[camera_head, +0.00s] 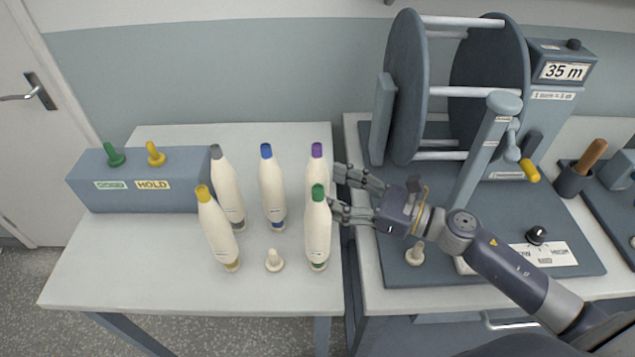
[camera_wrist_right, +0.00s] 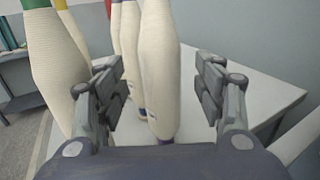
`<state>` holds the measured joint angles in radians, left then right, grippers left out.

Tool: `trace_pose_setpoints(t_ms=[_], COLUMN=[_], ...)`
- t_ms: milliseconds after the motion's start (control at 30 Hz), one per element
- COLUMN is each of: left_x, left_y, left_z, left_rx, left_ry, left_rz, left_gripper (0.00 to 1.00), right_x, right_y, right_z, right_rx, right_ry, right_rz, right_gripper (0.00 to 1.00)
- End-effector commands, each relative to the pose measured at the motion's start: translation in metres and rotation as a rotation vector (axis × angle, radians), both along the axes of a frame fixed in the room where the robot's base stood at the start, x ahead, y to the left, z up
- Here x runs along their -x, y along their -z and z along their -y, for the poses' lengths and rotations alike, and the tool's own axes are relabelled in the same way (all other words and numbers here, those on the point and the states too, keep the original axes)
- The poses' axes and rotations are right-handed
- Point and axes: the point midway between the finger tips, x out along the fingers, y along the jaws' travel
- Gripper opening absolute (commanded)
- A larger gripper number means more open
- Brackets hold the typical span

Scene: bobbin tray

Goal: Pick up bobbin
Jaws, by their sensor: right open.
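Several cream bobbins with coloured tips stand upright on the left white table in the head view: grey (camera_head: 228,190), blue (camera_head: 272,190), yellow (camera_head: 217,230), purple (camera_head: 317,168) and green (camera_head: 317,232). My right gripper (camera_head: 338,192) is open and empty at the table's right edge, its fingers pointing left at the purple-tipped bobbin. In the right wrist view a cream bobbin (camera_wrist_right: 158,75) shows between and beyond the open fingers (camera_wrist_right: 160,92); its top is cut off. The green-tipped bobbin (camera_wrist_right: 50,60) is outside the left-hand finger. My left gripper is not in view.
An empty cream peg (camera_head: 274,261) stands at the table's front. A grey-blue box (camera_head: 130,190) with green and yellow levers is behind left. A gap separates the tables.

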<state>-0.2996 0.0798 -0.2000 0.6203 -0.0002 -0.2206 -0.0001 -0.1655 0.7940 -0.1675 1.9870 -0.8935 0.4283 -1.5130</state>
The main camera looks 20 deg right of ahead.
Motion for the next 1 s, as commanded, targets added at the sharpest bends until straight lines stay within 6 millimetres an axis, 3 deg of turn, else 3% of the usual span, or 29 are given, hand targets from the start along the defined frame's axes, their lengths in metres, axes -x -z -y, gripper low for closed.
trace_pose_setpoints(t_ms=[167, 333, 600, 833, 1000], left_x=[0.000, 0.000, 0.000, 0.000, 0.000], left_y=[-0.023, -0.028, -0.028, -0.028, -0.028], left_z=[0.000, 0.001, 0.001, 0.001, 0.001], left_rx=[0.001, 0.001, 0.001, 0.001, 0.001], left_ry=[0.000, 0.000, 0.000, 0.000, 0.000], left_rz=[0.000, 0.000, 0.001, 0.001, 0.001], left_gripper=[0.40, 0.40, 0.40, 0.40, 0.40], right_x=[-0.018, -0.028, -0.029, -0.029, -0.029], right_y=[-0.007, -0.003, -0.001, -0.001, -0.001], right_z=[-0.019, -0.031, -0.032, -0.032, -0.032], right_rx=[-0.002, 0.000, 0.001, 0.001, 0.000], right_ry=[0.000, 0.000, 0.000, 0.000, 0.000], right_rz=[0.002, 0.001, 0.001, 0.001, 0.001], right_gripper=[0.63, 0.63, 0.63, 0.12, 0.12])
